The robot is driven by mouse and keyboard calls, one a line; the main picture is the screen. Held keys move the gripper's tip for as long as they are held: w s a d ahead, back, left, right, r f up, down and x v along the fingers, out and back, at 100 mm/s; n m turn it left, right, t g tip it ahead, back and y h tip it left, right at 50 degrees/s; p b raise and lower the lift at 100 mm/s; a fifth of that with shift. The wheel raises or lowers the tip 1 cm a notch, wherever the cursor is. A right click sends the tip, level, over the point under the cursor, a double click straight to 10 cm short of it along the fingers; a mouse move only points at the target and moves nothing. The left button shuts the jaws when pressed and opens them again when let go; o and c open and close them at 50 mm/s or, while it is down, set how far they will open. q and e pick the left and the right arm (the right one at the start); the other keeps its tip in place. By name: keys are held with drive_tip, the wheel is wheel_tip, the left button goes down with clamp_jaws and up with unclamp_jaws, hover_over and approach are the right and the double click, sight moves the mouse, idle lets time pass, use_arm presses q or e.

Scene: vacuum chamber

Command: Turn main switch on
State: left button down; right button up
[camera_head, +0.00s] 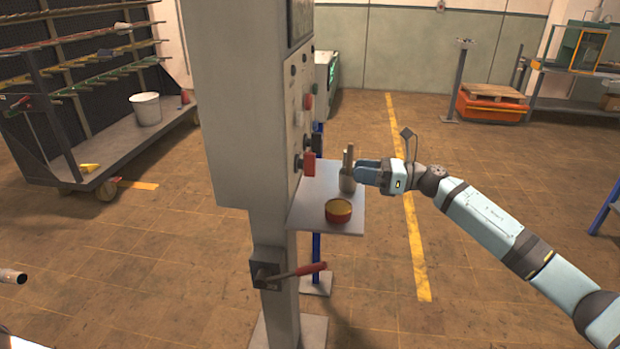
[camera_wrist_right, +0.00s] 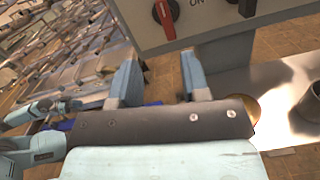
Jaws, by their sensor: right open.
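A grey control cabinet (camera_head: 240,100) stands on a post in the head view. A red rotary switch handle (camera_head: 309,163) sticks out low on its right-facing panel. In the right wrist view a red switch handle (camera_wrist_right: 165,12) on a dark round base shows at the top, left of an "ON" label; a dark knob is at its right. My right gripper (camera_head: 362,170) is apart from the panel, right of the red handle. In the wrist view its two blue fingers (camera_wrist_right: 160,75) are spread with nothing between them, below the red switch.
A small metal shelf (camera_head: 310,205) below the panel holds a red-and-yellow round tin (camera_head: 338,211) and a grey metal container (camera_head: 347,175) beside my right fingers. A red-handled lever (camera_head: 298,271) juts from the post.

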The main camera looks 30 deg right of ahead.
sight(311, 176)
drive_tip(key=w+a, duration=0.2)
drive_tip(key=a, duration=0.1)
drive_tip(key=w+a+r+n+p, duration=0.1)
drive_tip(key=w+a, duration=0.2)
drive_tip(key=w+a+n+g+p, duration=0.1)
drive_tip(key=w+a, duration=0.1)
drive_tip(key=w, duration=0.1)
drive_tip(key=shift+a+r, duration=0.3)
drive_tip(key=shift+a, duration=0.1)
drive_tip(key=shift+w+a+f, duration=0.1)
drive_tip(key=shift+w+a, duration=0.2)
drive_tip(key=shift+a, duration=0.05)
use_arm(q)
drive_tip(key=shift+a+r, duration=0.25)
drive_tip(key=shift+r, duration=0.2)
use_arm(e)
drive_tip(key=c, duration=0.7)
use_arm(q)
drive_tip(key=shift+r, duration=0.15)
